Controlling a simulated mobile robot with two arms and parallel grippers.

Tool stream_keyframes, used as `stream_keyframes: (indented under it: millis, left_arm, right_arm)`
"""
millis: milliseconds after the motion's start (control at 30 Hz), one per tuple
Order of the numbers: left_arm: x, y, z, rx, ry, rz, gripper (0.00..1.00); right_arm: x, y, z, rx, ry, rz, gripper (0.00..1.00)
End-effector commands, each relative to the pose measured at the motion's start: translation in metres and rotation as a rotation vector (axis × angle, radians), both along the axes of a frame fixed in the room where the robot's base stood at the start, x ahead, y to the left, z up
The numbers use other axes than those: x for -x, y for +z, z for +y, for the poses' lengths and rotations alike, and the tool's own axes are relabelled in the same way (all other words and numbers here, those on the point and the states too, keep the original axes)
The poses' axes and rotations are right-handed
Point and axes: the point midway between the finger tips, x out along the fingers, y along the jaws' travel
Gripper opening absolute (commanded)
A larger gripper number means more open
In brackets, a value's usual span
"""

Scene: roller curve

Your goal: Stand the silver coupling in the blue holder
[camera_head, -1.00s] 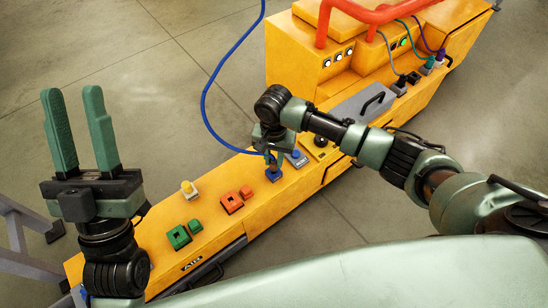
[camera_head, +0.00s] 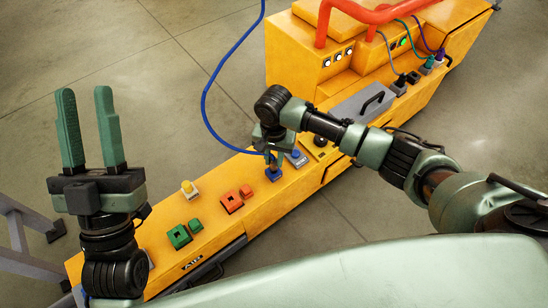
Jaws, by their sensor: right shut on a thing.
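The blue holder (camera_head: 274,176) is a small block on the yellow console top, right below my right gripper (camera_head: 272,157). My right gripper points down and is shut on the coupling at the end of the blue hose. The gripper hides most of the coupling, so its silver surface and whether it is seated in the holder cannot be made out. My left gripper (camera_head: 85,95) is open and empty, fingers pointing up, at the left of the view.
On the yellow console (camera_head: 150,222) stand a green block (camera_head: 179,237), an orange-red block (camera_head: 232,203) and a yellow knob on a pale base (camera_head: 188,189). The blue hose (camera_head: 204,105) loops left of my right gripper. A red pipe (camera_head: 370,14) crosses the taller back part.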

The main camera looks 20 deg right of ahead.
Motion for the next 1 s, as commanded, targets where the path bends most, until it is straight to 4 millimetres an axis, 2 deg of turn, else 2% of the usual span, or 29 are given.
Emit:
stream_keyframes:
  millis: [400, 1000]
  left_arm:
    - [-0.001, 0.000, -0.001, -0.002, -0.001, 0.009, 0.36]
    - [-0.015, -0.016, -0.002, -0.032, 0.006, 0.114, 0.36]
  right_arm:
    - [0.000, 0.001, 0.000, 0.000, 0.000, 0.000, 0.00]
    - [0.000, 0.001, 0.000, -0.001, 0.000, -0.001, 0.00]
